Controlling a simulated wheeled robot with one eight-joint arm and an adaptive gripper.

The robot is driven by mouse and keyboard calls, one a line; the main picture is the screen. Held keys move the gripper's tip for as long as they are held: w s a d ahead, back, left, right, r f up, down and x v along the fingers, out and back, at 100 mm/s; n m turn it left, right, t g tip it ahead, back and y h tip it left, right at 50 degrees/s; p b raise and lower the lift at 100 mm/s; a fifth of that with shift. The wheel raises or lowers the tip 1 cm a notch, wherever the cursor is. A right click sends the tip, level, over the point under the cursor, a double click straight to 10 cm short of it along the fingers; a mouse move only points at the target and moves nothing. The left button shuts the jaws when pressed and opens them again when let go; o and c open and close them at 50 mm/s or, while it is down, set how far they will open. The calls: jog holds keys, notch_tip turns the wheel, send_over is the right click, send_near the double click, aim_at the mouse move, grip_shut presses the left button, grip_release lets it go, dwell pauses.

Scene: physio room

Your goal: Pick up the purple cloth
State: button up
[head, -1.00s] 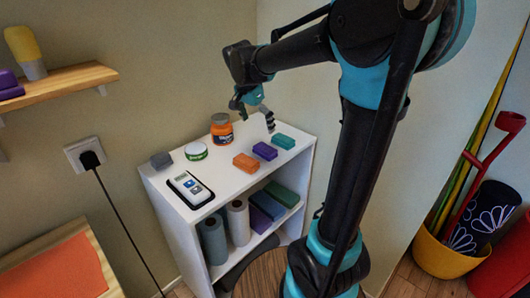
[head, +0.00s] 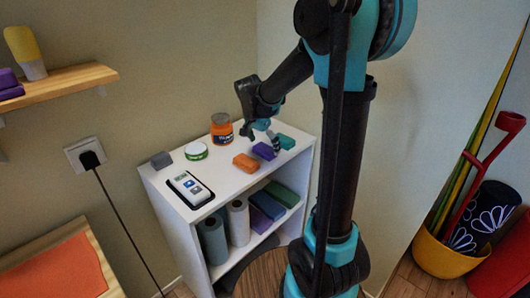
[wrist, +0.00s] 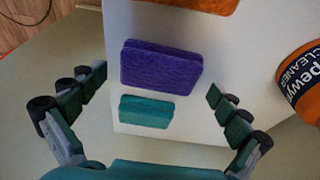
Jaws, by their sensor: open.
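The purple cloth (head: 264,151) is a small folded block on the white shelf top, between an orange cloth (head: 246,162) and a teal cloth (head: 285,141). In the wrist view the purple cloth (wrist: 161,65) lies ahead of the open fingers, between their lines and a little beyond the tips. The teal cloth (wrist: 146,111) lies nearer to me, below it in that view. My gripper (head: 273,141) is just above the purple and teal cloths in the head view. In the wrist view my gripper (wrist: 157,84) has its fingers wide apart with nothing between them.
An orange jar (head: 222,129) stands behind the cloths, close to my gripper. A green-lidded tub (head: 196,150), a grey block (head: 161,160) and a white device (head: 190,187) are further left on the shelf top (head: 222,182). Walls close the corner behind.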

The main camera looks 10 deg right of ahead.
aim_at(264, 148)
jog(key=shift+c, duration=0.5)
jog(key=c, duration=1.2)
jog(key=shift+o, duration=0.2)
jog(key=shift+r, duration=0.15)
notch_tip(264, 148, up, 20)
